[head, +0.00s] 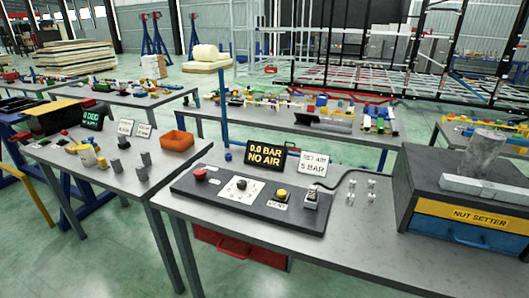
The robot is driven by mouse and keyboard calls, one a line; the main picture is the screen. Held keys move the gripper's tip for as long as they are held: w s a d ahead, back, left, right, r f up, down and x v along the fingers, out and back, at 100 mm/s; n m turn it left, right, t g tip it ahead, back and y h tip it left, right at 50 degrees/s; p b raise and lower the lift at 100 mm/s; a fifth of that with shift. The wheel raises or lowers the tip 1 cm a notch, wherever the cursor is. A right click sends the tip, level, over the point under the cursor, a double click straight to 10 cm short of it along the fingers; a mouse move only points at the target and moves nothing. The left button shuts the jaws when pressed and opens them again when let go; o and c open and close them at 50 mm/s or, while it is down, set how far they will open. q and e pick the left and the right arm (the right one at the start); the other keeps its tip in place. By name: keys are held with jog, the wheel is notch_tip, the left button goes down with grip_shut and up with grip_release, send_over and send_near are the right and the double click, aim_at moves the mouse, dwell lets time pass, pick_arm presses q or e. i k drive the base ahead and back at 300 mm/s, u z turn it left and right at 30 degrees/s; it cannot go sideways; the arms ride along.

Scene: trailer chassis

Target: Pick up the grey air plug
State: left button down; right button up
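I cannot tell for sure which object is the grey air plug. A small grey-white fitting (312,199) sits at the right end of the black control panel (247,215), where a dark hose (345,176) meets it. Several short dark grey cylinders stand on the left table, one of them near its right edge (142,173). Several small silver pieces (372,184) stand on the front table to the right of the panel. Neither of my grippers is in view.
The front table (370,245) has clear room at its front. A display reading "0.0 BAR NO AIR" (265,156) and a "SET AIR 5 BAR" sign (313,164) stand behind the panel. An orange bin (176,141) is left; a "NUT SETTER" box (470,213) is right.

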aim_at(312, 196)
jog(key=z, duration=0.55)
jog(key=k, duration=1.3)
jog(key=z, duration=0.4)
jog(key=i, duration=0.85)
jog(key=z, duration=0.45)
